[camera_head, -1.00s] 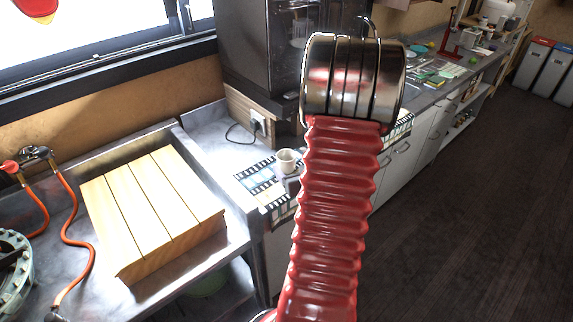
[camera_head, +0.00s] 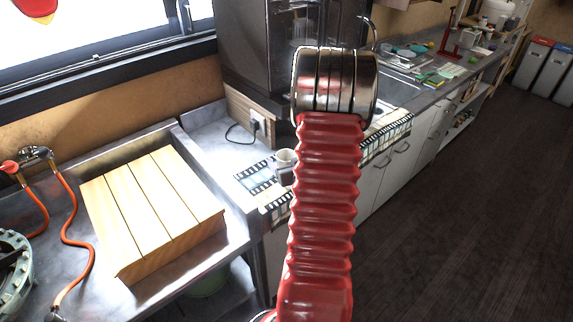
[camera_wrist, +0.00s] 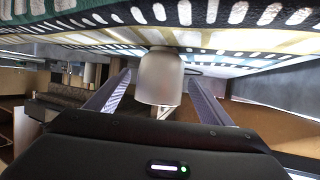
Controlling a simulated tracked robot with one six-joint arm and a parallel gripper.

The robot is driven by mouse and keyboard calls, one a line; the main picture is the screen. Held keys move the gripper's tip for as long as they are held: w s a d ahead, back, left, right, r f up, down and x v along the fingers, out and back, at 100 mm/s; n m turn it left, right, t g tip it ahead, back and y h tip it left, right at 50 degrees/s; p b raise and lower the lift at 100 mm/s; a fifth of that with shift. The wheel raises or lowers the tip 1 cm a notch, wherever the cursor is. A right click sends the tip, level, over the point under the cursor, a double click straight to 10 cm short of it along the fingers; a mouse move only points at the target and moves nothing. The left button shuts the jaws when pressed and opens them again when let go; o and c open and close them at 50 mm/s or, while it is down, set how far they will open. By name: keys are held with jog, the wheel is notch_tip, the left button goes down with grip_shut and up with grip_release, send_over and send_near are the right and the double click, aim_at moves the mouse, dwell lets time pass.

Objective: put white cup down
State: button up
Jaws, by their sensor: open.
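The white cup (camera_head: 285,156) is on the film-strip-patterned cloth (camera_head: 256,180) at the counter corner, left of my arm in the head view. In the wrist view the picture is upside down, and the cup (camera_wrist: 159,78) shows with its base against the patterned cloth (camera_wrist: 215,40). My gripper (camera_wrist: 158,76) is open, with one finger on each side of the cup and visible gaps between. In the head view my arm hides most of the gripper.
A slatted wooden box (camera_head: 150,210) sits on the metal counter to the left. A dark cabinet (camera_head: 262,70) stands behind the cup. A cable and socket (camera_head: 256,123) are by the wall. The floor at right is clear.

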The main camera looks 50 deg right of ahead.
aim_at(283, 157)
jog(key=x, duration=0.4)
jog(key=shift+d+r, duration=0.1)
jog(key=shift+d, duration=0.05)
dwell(0.4)
jog(key=c, duration=1.3)
jog(key=shift+o, duration=0.2)
jog(key=shift+w+r, duration=0.1)
jog(key=shift+r, duration=0.1)
notch_tip(283, 157, up, 10)
jog(key=shift+f, duration=0.15)
